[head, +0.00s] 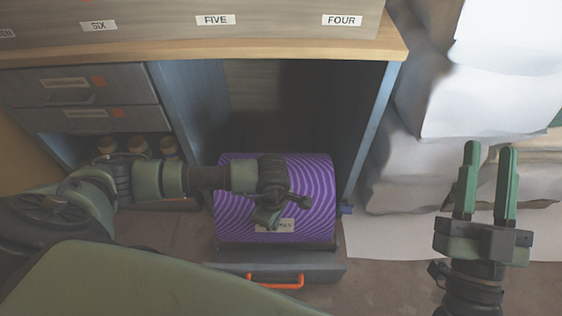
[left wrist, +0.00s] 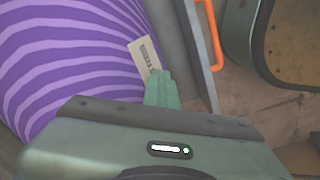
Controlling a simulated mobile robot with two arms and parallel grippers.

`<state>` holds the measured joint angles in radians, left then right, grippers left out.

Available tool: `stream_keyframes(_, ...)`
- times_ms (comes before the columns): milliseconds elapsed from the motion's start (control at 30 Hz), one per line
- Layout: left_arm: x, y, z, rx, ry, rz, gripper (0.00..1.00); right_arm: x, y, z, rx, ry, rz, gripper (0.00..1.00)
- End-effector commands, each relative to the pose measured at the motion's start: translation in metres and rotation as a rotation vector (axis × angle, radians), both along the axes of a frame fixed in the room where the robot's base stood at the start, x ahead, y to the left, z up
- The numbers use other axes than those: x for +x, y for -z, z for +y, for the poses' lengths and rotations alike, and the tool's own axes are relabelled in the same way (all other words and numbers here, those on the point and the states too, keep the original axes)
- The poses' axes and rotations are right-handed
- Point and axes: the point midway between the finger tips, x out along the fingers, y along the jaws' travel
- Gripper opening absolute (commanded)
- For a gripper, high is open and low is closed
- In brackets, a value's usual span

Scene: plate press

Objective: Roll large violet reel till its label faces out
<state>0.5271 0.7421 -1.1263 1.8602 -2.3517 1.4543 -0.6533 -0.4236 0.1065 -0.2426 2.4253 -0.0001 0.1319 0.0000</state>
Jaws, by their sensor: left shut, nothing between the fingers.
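The large violet reel (head: 315,190), striped in lighter purple, lies on its side in a low tray (head: 325,270) at the cabinet's open bay. Its pale label (head: 285,226) is low on the side towards me, partly covered by my left gripper (head: 266,222). In the left wrist view the reel (left wrist: 60,60) fills the left side. The label (left wrist: 143,55) shows printed text and lies right beside the shut fingertips of my left gripper (left wrist: 159,85). Whether the fingertips touch the reel is unclear. My right gripper (head: 487,160) has its fingers apart, empty, well right of the reel.
An orange handle (head: 275,281) is on the tray's front. Grey drawers (head: 85,100) and several jars (head: 138,146) are at the left. White wrapped stacks (head: 470,100) stand at the right. Some floor is clear in front.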

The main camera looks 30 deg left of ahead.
Motion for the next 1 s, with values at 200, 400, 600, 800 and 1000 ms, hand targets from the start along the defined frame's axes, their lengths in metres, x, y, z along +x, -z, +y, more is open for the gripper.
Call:
stream_keyframes(200, -0.002, 0.004, 0.000, 0.003, -0.001, 0.001, 0.00, -0.005, -0.007, 0.000, 0.014, -0.003, -0.047, 0.36)
stream_keyframes(400, -0.003, 0.007, 0.000, 0.003, -0.001, 0.001, 0.00, -0.010, -0.014, -0.001, 0.026, -0.005, -0.089, 0.36)
stream_keyframes(600, -0.004, 0.010, -0.001, 0.002, 0.000, 0.001, 0.00, -0.014, -0.021, -0.001, 0.037, -0.008, -0.134, 0.36)
stream_keyframes(800, -0.006, 0.012, -0.002, 0.002, 0.000, 0.001, 0.00, -0.020, -0.028, -0.002, 0.050, -0.010, -0.176, 0.36)
stream_keyframes(1000, -0.006, 0.013, -0.002, 0.001, 0.000, 0.000, 0.00, -0.023, -0.030, -0.002, 0.056, -0.011, -0.194, 0.36)
